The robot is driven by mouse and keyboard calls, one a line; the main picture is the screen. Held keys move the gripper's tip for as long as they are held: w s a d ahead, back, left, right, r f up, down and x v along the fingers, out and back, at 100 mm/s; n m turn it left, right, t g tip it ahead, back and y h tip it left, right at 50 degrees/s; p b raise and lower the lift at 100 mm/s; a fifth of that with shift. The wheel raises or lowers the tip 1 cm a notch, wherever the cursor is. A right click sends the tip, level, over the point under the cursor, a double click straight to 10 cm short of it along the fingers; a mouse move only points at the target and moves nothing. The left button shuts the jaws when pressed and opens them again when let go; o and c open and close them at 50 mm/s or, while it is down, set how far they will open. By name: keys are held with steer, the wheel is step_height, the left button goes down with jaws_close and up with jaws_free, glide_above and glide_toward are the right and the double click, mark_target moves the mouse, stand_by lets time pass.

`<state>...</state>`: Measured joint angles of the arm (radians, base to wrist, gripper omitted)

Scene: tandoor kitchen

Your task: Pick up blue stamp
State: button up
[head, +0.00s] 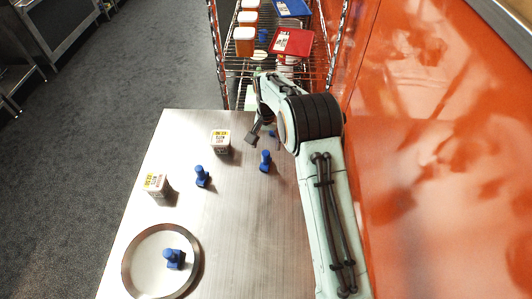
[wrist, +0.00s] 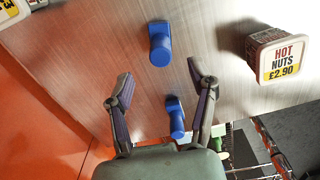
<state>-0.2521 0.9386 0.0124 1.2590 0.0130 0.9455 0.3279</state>
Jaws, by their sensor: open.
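Several blue stamps stand on the metal table (head: 235,220). In the head view, one stamp (head: 265,161) is near my gripper (head: 256,131), one (head: 201,176) is further left, and one (head: 173,258) stands in a round pan (head: 127,262). A bit of another blue stamp (head: 272,133) shows beside my gripper, mostly hidden by my arm. In the wrist view, my gripper (wrist: 158,72) is open with nothing held. One blue stamp (wrist: 176,117) shows between its fingers, and another (wrist: 159,45) lies just beyond the fingertips. Contact with either cannot be told.
A hot nuts tub (head: 220,141) stands left of my gripper; it is at the right in the wrist view (wrist: 277,56). A second tub (head: 155,184) is near the left edge. A wire rack (head: 230,75) stands beyond the table, an orange wall (head: 440,130) at right.

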mark_target(266, 152)
step_height(266, 152, down, 6)
steer(key=shift+f, duration=0.1)
jaws_close()
